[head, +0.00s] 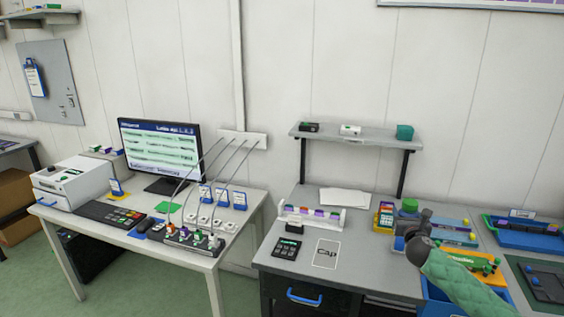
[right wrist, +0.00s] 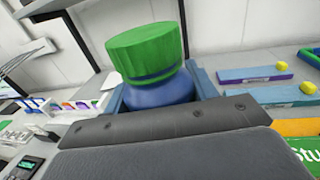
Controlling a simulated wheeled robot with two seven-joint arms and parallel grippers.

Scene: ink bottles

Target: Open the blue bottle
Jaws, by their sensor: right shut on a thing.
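The blue bottle (right wrist: 158,95) stands close in front of my right wrist camera, with a ribbed green cap (right wrist: 147,48) on its top. The cap also shows in the head view (head: 409,204), just beyond my right gripper (head: 410,222). My right gripper is shut on the bottle's body, with a blue-grey finger on each side below the cap. The bottle's lower part is hidden behind the gripper. A white card marked "Cap" (head: 326,254) lies on the table left of the gripper. My left gripper is not in view.
A rack with small coloured items (head: 312,217) and a black keypad (head: 287,249) are on the table to the left. Coloured boxes (head: 452,226) lie beside the gripper, and a blue tray (head: 525,232) is at right. A wall shelf (head: 352,137) hangs behind.

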